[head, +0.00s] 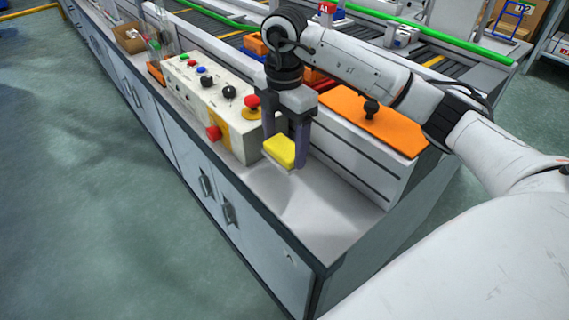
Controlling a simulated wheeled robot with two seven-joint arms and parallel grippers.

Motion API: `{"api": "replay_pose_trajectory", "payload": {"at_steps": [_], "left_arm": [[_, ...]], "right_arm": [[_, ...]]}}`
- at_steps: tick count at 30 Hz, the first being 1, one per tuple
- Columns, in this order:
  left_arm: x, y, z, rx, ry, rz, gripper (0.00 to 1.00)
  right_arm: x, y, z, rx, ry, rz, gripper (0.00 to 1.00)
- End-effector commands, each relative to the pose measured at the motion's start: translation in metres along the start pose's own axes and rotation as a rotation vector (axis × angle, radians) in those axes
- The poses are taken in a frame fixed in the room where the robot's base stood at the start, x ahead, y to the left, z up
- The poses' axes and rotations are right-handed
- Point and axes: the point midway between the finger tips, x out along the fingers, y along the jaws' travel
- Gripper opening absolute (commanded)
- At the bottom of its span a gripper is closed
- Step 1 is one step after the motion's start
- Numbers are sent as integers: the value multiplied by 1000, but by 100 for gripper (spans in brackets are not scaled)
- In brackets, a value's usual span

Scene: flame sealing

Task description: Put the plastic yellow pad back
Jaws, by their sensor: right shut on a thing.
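The yellow pad (280,150) is a small block with a pale underside, held between the fingers of my right gripper (285,150). The gripper points down and is shut on the pad. The pad is over the grey bench top (300,212), near the right side of the control box; I cannot tell whether it touches the bench. My left gripper is not in view.
The control box (212,92) with knobs and red buttons stands left of the gripper. An orange plate (372,120) with a black knob lies on the raised ledge to the right. The bench's near corner is clear. A conveyor (225,32) runs behind.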

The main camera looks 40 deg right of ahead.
Motion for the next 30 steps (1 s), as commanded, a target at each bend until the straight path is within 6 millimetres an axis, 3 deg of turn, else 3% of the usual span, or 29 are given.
{"api": "replay_pose_trajectory", "payload": {"at_steps": [13, 24, 25, 28, 30], "left_arm": [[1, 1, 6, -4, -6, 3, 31], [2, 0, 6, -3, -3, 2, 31], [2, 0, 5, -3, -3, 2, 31], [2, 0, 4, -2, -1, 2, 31], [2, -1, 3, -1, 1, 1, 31]], "right_arm": [[50, 0, 0, -2, -1, -1, 49], [55, 0, 0, -3, -1, 1, 49], [55, 0, 0, -3, -1, 1, 71], [54, 0, 0, -3, -1, 1, 88], [54, 0, 0, -3, -1, 1, 88]]}}
